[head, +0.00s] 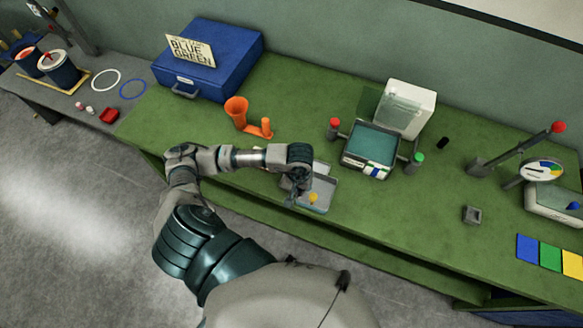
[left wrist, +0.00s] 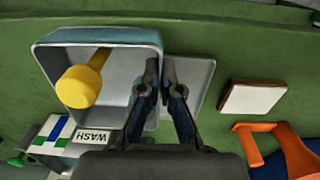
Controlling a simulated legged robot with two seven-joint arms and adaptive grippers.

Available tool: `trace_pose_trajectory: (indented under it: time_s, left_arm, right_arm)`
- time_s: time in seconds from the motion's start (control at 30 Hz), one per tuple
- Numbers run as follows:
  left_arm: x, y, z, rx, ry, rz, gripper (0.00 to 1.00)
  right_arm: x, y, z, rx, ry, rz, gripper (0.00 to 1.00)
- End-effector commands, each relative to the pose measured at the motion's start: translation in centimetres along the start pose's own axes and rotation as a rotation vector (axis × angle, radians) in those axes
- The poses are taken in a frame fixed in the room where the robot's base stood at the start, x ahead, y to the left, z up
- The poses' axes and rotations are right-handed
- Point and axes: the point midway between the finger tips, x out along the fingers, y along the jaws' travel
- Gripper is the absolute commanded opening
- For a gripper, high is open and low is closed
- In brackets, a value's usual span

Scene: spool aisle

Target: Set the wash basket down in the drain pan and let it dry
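The wash basket (head: 321,200) is a grey rectangular tray with a bluish outer wall, on or just above the green bench. In the left wrist view the basket (left wrist: 115,65) holds a yellow part (left wrist: 80,85) with a round head and short stem. The shallow grey drain pan (left wrist: 198,75) lies beside it; the basket's near wall overlaps the pan's edge. My left gripper (left wrist: 160,68) has its fingers close together on both sides of that basket wall and looks shut on it. In the head view my left gripper (head: 292,196) partly hides basket and pan. My right gripper is not in view.
A teal bath (head: 372,144) with a raised lid and red and green knobs stands behind and right. An orange funnel (head: 236,110), an orange part (head: 262,129) and a blue case (head: 220,60) stand back left. The bench front edge is close. A small white-topped square (left wrist: 252,97) lies beside the pan.

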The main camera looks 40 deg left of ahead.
Motion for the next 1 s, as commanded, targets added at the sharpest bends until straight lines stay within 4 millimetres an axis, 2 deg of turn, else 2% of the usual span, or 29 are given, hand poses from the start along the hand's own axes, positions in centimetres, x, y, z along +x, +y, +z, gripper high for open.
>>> trace_pose_trajectory:
  time_s: [0.2, 0.33, 0.63, 1.0]
  left_arm:
    - [0.2, -3.8, -4.2, -0.005, -0.001, -0.005, 0.0]
    - [0.5, -5.2, -5.7, -0.001, 0.0, -0.004, 0.0]
    - [0.8, -7.2, -7.2, -0.002, -0.001, 0.0, 0.0]
    - [4.2, -7.0, -7.1, 0.001, -0.002, 0.001, 0.0]
  right_arm:
    - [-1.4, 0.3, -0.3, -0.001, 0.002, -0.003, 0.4]
    - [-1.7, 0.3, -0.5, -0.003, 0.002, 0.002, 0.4]
    - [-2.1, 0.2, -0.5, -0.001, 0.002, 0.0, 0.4]
    - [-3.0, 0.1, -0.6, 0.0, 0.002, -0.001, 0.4]
